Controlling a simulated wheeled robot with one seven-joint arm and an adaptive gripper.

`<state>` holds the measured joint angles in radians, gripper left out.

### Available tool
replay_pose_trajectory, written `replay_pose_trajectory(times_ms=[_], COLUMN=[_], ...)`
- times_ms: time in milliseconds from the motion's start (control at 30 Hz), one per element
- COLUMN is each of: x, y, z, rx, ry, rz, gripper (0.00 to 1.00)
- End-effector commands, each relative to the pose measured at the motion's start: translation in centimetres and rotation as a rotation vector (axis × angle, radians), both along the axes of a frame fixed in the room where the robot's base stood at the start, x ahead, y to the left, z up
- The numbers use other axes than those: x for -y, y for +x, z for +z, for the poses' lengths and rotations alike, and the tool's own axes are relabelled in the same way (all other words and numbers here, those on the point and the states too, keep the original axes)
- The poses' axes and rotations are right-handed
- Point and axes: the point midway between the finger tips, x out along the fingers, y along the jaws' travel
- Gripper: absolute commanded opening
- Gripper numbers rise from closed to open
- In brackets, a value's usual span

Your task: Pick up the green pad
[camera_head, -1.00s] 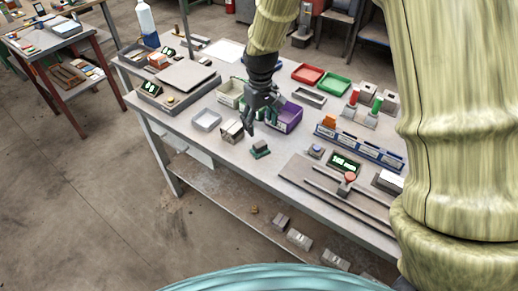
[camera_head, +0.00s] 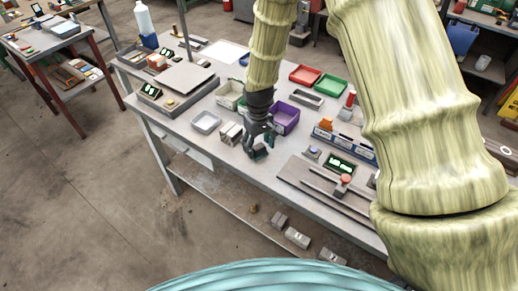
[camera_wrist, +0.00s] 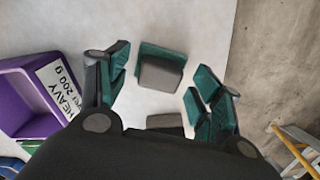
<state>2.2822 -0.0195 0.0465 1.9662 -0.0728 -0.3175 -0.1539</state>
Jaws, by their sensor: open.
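The green pad (camera_wrist: 150,48) lies on the light table top, with a dark grey block-like part (camera_wrist: 162,74) over much of it. In the head view the green pad (camera_head: 260,154) shows only partly, by my fingertips. My gripper (camera_head: 257,146) points down over it from above. In the wrist view my gripper (camera_wrist: 160,76) is open, its green-faced fingers on either side of the pad, with bare table showing between pad and fingers. I cannot tell the exact height of the fingertips.
A dark plate with rails (camera_head: 322,189) lies to the right. The table's front edge is close.

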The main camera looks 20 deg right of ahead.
Motion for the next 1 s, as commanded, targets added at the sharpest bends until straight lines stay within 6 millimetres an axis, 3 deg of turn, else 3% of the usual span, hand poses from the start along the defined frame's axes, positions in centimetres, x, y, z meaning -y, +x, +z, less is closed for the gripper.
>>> replay_pose_trajectory(times_ms=[433, 700, 1000], x=[-0.02, 0.0, 0.0], y=[0.03, 0.01, 0.02], z=[-1.05, -1.04, -0.99], rx=[0.001, 0.001, 0.001], ry=[0.0, 0.0, 0.0], rz=[0.0, 0.0, 0.0], gripper=[0.65, 0.16, 0.12])
